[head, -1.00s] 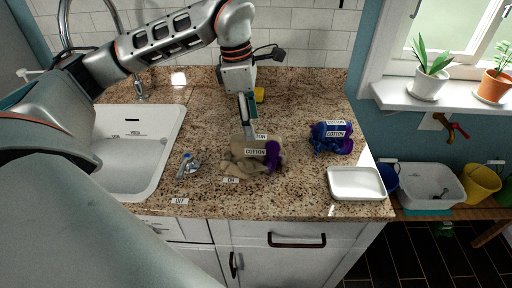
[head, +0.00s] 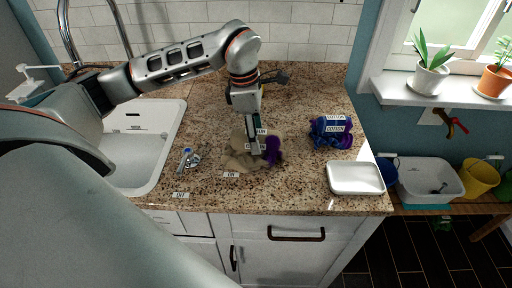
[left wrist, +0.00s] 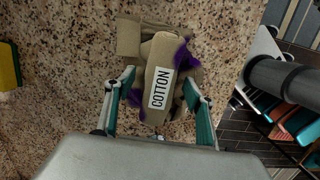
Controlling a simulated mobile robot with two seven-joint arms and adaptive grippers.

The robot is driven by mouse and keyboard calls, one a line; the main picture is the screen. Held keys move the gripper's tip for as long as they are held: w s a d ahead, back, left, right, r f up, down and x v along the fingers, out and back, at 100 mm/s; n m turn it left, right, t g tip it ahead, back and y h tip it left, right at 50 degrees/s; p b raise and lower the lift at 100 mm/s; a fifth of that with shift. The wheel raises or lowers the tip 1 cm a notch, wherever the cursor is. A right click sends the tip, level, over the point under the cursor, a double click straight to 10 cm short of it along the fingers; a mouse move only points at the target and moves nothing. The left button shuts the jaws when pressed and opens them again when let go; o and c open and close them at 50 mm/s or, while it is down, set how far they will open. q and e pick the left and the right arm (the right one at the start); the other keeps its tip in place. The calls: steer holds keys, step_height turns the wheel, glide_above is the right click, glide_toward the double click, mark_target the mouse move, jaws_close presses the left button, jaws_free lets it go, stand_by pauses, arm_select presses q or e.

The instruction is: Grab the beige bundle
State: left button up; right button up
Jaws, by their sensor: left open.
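The beige bundle (head: 236,160) lies on the granite counter, a heap of beige cloth with COTTON labels and a purple piece (head: 273,150) at its right side. In the left wrist view the beige bundle (left wrist: 152,72) shows a white COTTON label, with purple cloth at its edges. My left gripper (head: 256,150) points down over the bundle. In the left wrist view its fingers (left wrist: 160,100) are open, one on each side of the bundle. I cannot tell whether they touch it. The gripper hides part of the bundle in the head view. My right gripper is not in view.
A blue and purple bundle (head: 331,133) with COTTON labels lies to the right. A white tray (head: 356,178) sits at the counter's front right corner. A sink (head: 140,150) and small metal item (head: 190,158) are left. A yellow sponge (left wrist: 9,66) shows in the wrist view.

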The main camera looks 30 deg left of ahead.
arm_select(q)
steer(key=shift+f, duration=0.25)
stand_by(0.4)
jaws_close()
